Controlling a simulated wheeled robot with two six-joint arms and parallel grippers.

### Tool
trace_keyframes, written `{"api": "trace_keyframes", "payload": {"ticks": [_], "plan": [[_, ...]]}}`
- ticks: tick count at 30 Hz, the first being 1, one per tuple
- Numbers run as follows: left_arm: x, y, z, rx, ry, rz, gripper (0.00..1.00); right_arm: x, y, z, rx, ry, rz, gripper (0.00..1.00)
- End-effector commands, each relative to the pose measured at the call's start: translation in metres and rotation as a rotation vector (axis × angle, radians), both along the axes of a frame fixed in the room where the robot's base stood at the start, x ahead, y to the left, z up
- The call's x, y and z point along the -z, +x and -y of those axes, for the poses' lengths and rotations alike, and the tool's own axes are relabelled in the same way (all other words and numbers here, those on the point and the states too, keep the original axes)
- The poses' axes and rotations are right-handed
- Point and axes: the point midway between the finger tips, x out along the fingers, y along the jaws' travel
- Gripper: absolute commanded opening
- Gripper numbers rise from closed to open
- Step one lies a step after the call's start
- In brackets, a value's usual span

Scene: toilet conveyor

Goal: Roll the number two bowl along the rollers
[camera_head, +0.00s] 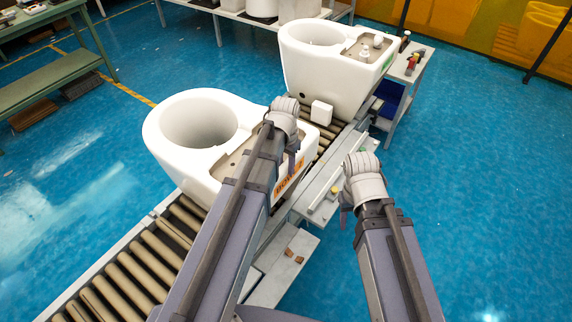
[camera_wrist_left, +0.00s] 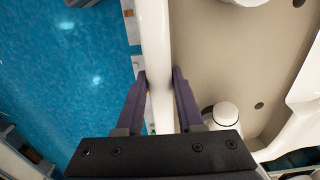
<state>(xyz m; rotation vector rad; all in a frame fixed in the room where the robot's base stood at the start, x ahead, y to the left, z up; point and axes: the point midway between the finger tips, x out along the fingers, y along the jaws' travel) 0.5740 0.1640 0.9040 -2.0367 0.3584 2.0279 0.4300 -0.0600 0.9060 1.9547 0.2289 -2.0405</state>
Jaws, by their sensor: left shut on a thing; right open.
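The near white toilet bowl (camera_head: 165,135) sits upright on the rollers (camera_head: 145,262). It has an orange label (camera_head: 288,180) on its tank end, partly hidden by my left arm, so its number is not readable. My left gripper (camera_head: 293,158) is shut on the rim of that tank end. In the left wrist view its fingers (camera_wrist_left: 159,85) straddle the white rim (camera_wrist_left: 155,40), with the beige tank recess (camera_wrist_left: 220,60) to the right. My right gripper (camera_head: 346,212) is open and empty, to the right of the conveyor.
A second white bowl (camera_head: 308,75) stands further up the conveyor, with a small white box (camera_head: 321,112) on its near side. A small side table (camera_head: 413,65) holds bottles at the far right. A green bench (camera_head: 50,72) is at the left. Blue floor lies open to the right.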

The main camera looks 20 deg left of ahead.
Motion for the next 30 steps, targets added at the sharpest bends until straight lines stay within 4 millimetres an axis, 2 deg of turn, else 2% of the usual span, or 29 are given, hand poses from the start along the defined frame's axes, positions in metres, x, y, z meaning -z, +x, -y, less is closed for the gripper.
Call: {"api": "trace_keyframes", "payload": {"ticks": [1,5,13,14,15,21,30], "plan": [[0.0,-0.01,-0.003,-0.001,0.002,-0.005,0.0,0.0,0.0,0.0,0.0,0.0,0.0,0.5],[0.0,-0.029,-0.01,-0.001,0.003,-0.008,0.0,0.0,0.0,0.0,0.0,0.0,0.0,0.5],[0.0,-0.026,-0.009,0.0,0.001,-0.004,0.0,0.0,0.0,0.0,0.0,0.0,0.0,0.5],[0.0,-0.026,-0.009,0.0,0.001,-0.004,0.41,0.0,0.0,0.0,0.0,0.0,0.0,0.5],[0.0,-0.025,-0.009,0.0,0.001,-0.004,0.45,0.0,0.0,0.0,0.0,0.0,0.0,0.5],[0.0,-0.026,-0.009,0.0,0.001,-0.004,0.68,0.0,0.0,0.0,0.0,0.0,0.0,0.5],[-0.001,-0.026,-0.009,0.0,0.002,-0.005,0.68,-0.001,0.0,0.0,0.0,0.0,0.0,0.5]]}}
